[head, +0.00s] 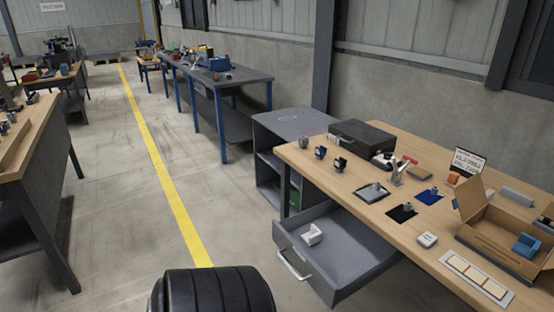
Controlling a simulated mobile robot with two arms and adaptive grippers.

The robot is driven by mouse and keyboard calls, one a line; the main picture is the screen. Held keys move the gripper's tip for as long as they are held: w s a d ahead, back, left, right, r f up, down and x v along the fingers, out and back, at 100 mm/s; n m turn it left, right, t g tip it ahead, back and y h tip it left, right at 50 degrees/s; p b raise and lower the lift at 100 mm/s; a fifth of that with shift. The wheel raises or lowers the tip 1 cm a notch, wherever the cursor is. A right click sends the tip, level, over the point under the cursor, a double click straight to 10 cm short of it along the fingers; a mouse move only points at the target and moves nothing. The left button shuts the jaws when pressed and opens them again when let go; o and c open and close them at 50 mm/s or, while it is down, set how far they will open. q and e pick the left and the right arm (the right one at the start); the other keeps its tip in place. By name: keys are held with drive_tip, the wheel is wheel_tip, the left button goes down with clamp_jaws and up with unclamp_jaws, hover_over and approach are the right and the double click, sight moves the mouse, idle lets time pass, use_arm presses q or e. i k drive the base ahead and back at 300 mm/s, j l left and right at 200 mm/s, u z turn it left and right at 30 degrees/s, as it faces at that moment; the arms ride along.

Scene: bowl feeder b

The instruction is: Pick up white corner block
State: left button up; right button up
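A small white block with an angled, corner-like shape (312,234) lies inside the open grey drawer (362,268), towards its left side. It sits on the drawer floor, apart from the walls as far as I can tell. Another small whitish, flat block (427,239) lies on the wooden tabletop. Neither my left gripper nor my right gripper is in view.
The wooden workbench (385,222) holds a black case (361,138), several small dark parts, dark and blue mats, and an open cardboard box (485,227) with a blue part (526,245). The drawer juts out into the aisle. The floor (105,190) to the left is clear.

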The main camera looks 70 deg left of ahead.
sight(312, 237)
drive_tip(key=u, duration=1.9)
